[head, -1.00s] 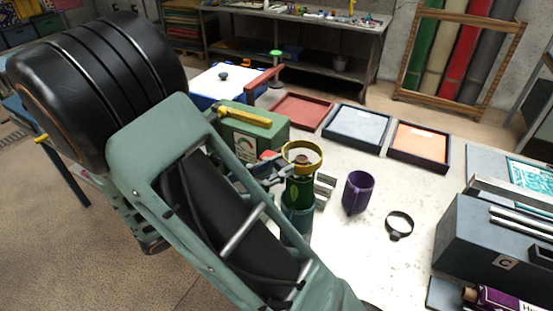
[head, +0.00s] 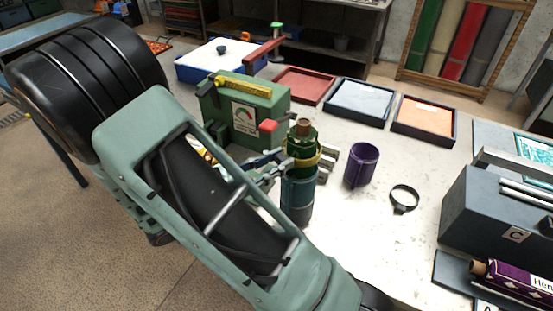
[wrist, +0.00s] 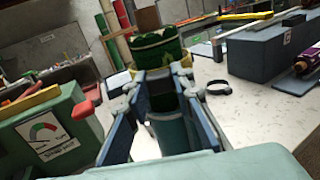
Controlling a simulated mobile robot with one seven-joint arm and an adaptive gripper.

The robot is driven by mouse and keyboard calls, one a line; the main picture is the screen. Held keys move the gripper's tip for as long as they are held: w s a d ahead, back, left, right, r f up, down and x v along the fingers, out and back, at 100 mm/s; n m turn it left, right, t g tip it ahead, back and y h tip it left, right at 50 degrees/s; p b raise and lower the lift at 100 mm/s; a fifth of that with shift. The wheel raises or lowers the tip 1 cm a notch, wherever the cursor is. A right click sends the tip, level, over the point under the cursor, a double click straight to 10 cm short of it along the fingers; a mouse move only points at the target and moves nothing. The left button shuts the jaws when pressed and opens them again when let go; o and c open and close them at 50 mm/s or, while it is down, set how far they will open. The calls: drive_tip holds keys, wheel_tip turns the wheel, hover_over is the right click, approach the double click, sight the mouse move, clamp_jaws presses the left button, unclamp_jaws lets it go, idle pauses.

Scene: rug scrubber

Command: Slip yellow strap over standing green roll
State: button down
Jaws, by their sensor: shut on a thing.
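The green roll (head: 302,138) stands upright in a teal cup-like holder (head: 298,200), with its brown core showing on top. The yellow strap (head: 305,162) sits around the roll, below its top end and just above the holder. My gripper (head: 283,160) reaches in from the left at strap height and is shut on the strap. In the wrist view the patterned green roll (wrist: 158,46) rises beyond the fingers (wrist: 165,88).
A green gauge box (head: 268,102) stands close behind the arm. A grey box marked C (head: 490,210) stands at far right. The table between is clear.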

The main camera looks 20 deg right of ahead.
drive_tip(key=shift+f+b, duration=0.95)
drive_tip(key=shift+f, duration=1)
drive_tip(key=c, duration=1.6)
unclamp_jaws()
